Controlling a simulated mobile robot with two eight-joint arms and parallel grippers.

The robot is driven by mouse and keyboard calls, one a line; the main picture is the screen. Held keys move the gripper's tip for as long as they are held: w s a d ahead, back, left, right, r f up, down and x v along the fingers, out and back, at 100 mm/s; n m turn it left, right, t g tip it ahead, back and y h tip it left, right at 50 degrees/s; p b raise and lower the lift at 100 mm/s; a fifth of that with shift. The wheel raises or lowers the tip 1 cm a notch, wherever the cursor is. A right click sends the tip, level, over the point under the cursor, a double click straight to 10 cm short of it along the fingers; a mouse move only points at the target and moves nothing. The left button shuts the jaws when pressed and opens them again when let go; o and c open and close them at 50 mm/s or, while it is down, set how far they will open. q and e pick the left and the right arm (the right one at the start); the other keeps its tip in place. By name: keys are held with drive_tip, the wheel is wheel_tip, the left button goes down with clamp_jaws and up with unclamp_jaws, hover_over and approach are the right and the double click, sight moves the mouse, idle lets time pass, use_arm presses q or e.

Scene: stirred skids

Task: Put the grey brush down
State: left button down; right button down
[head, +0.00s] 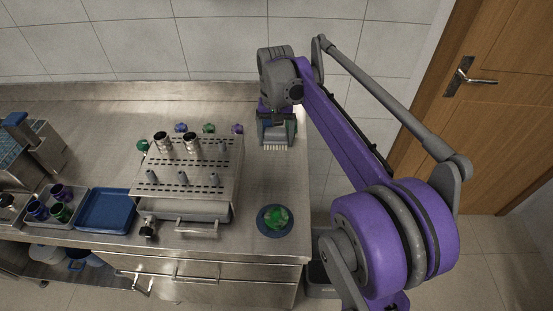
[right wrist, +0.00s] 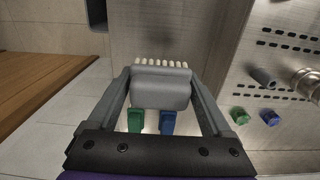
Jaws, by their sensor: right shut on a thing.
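The grey brush (head: 277,139) is a wide block with a row of pale bristles. My right gripper (head: 276,127) is shut on it from above, over the back right of the steel counter (head: 262,180). In the right wrist view the brush (right wrist: 161,88) sits between the two grey fingers of the gripper (right wrist: 160,76), bristles facing away. I cannot tell whether the bristles touch the counter. My left gripper is not in view.
A slotted steel rack (head: 193,165) with cups stands left of the brush. Small coloured knob-like things, one purple (head: 237,129), lie behind it. A dark round dish (head: 263,228) with green contents is near the front right. The counter's right edge is close to the brush.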

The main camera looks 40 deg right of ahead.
drive_tip(key=shift+s+a+r, duration=0.1)
drive_tip(key=shift+s, duration=0.05)
hover_over(276, 169)
wheel_tip(276, 169, down, 5)
drive_tip(key=shift+f, duration=0.2)
wheel_tip(276, 169, down, 4)
drive_tip(key=shift+f, duration=0.15)
drive_tip(key=shift+b, duration=0.3)
